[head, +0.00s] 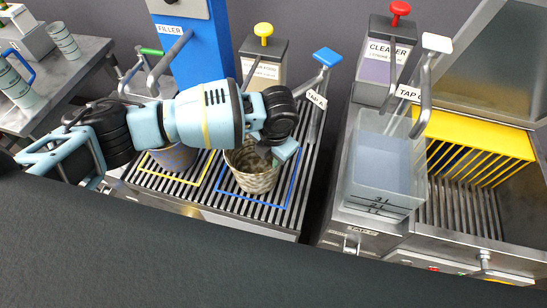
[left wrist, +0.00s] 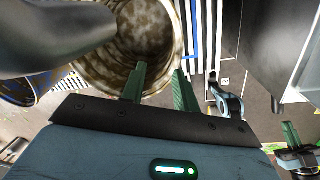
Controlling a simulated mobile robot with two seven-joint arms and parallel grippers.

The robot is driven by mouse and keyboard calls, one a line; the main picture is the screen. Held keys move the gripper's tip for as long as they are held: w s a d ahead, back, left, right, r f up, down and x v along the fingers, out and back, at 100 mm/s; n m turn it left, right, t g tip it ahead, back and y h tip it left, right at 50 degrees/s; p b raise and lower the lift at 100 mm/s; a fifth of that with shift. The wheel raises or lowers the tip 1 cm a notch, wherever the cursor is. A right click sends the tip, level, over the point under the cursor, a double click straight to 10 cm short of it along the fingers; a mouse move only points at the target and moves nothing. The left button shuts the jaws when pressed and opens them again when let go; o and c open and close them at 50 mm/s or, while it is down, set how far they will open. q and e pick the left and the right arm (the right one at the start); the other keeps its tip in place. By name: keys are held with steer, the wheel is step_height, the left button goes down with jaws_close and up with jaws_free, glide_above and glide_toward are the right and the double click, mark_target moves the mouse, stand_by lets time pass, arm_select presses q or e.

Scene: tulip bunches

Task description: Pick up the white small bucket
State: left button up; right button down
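A small whitish bucket (head: 252,170) with a mottled, woven-looking wall stands upright inside the blue outline on the slatted grate. My left gripper (head: 280,152) is at its right upper rim in the head view. In the left wrist view the bucket's open mouth (left wrist: 147,35) faces the camera. The left gripper (left wrist: 159,85) is open there, with one green finger over the mouth and the other near the rim's right edge; contact is unclear. What seems to be my right gripper (left wrist: 295,150) shows partly at the lower right, cut off by the frame edge.
A second bucket (head: 172,157) stands in the yellow outline, partly behind my left arm. Blue filler (head: 190,50), taps (head: 318,95) and a cleaner dispenser (head: 385,60) rise behind. A clear container (head: 383,165) and yellow rack (head: 475,145) are at the right.

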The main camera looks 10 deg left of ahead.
mark_target(272, 176)
arm_select(q)
steer(key=shift+d+f, duration=0.2)
steer(key=shift+f, duration=3.95)
jaws_close()
